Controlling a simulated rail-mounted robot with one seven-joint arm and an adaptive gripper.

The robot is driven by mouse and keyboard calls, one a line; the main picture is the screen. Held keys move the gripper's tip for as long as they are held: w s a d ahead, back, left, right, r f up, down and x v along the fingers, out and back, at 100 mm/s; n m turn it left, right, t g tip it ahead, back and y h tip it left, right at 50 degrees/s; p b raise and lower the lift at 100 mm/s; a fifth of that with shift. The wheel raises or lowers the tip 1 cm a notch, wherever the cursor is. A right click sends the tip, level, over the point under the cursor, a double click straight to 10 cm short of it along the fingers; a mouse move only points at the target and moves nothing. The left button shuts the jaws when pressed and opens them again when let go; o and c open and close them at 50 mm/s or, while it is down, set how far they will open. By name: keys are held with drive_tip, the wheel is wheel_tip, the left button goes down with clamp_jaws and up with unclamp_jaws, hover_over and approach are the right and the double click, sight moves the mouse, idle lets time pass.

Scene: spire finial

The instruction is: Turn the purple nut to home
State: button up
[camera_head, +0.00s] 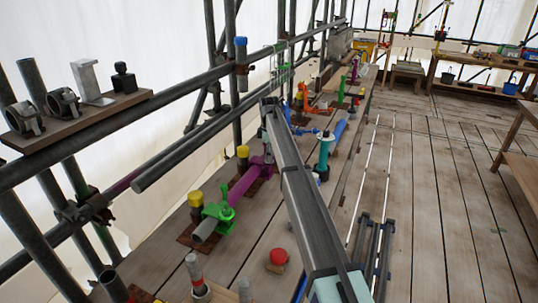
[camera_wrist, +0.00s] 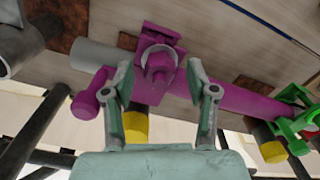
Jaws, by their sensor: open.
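The purple nut (camera_wrist: 160,66) shows near the top middle of the wrist view, on a purple clamp with a pale rounded part around its upper side. The clamp sits on a purple tube (camera_wrist: 240,101); this tube also shows in the head view (camera_head: 243,184). My gripper (camera_wrist: 161,72) is open, with one finger to each side of the nut in the picture. No contact with the nut is visible, and the gap in depth is hard to judge. A purple knob (camera_wrist: 84,105) sticks out left of the left finger. In the head view my arm hides the gripper and nut.
A green clamp (camera_wrist: 294,118) sits on the tube's right end; it also shows in the head view (camera_head: 219,207). Yellow caps (camera_wrist: 135,127) lie close by. A red button (camera_head: 278,257) is on the planks.

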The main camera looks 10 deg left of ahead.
drive_tip(key=shift+f, duration=0.65)
clamp_jaws()
drive_tip(key=shift+m, duration=0.3)
